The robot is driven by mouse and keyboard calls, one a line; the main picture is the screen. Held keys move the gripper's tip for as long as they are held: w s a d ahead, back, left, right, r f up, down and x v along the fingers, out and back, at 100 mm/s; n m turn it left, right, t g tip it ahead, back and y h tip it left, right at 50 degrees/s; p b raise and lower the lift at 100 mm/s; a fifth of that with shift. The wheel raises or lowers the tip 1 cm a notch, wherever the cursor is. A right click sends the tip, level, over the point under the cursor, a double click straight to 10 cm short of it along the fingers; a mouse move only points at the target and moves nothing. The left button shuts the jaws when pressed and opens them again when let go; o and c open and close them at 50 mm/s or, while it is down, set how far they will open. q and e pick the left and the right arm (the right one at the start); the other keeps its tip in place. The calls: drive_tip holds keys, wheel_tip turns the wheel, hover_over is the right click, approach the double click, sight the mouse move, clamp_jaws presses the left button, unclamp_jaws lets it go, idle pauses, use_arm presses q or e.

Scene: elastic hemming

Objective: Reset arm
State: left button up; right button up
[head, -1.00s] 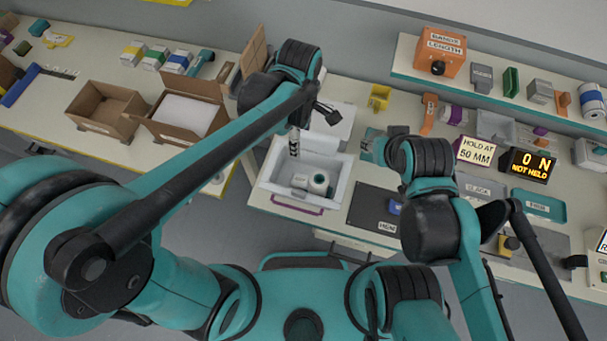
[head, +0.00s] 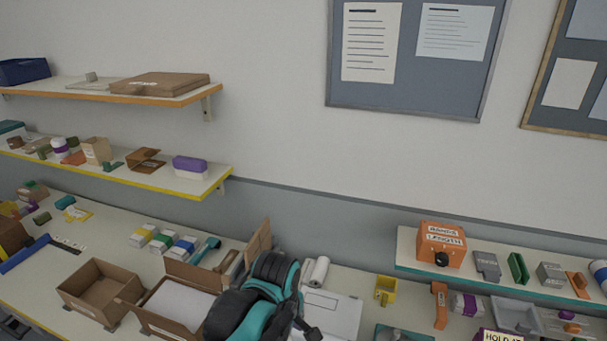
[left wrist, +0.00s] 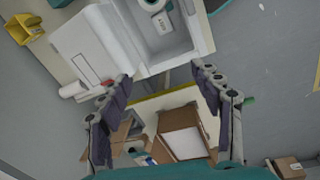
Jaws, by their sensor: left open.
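My left gripper (left wrist: 167,88) is open and empty in the left wrist view, its dark fingers spread wide above the bench. In the head view my left arm (head: 262,300) rises at the bottom middle, and its fingers cannot be made out there. My right gripper is not in view. A white box (left wrist: 200,38) with its lid open shows beyond the left fingers, with a white item inside. Its lid (head: 337,312) also shows in the head view. A cardboard box with white contents (left wrist: 186,142) lies between the fingers in the wrist picture.
An empty cardboard box (head: 101,287) stands on the left bench. A shelf at right holds an orange box (head: 441,243) and several small items. Two shelves (head: 150,181) hang at left.

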use_arm(q)
drive_tip(key=s+a+f+m+t+b, duration=0.2)
drive_tip(key=a+f+m+t+b, duration=0.1)
drive_tip(key=a+f+m+b, duration=0.3)
drive_tip(key=s+a+f+m+t+b, duration=0.3)
drive_tip(key=a+f+m+b, duration=0.3)
drive_tip(key=a+f, duration=0.1)
drive_tip(key=shift+a+f, duration=0.2)
drive_tip(key=shift+a, duration=0.55)
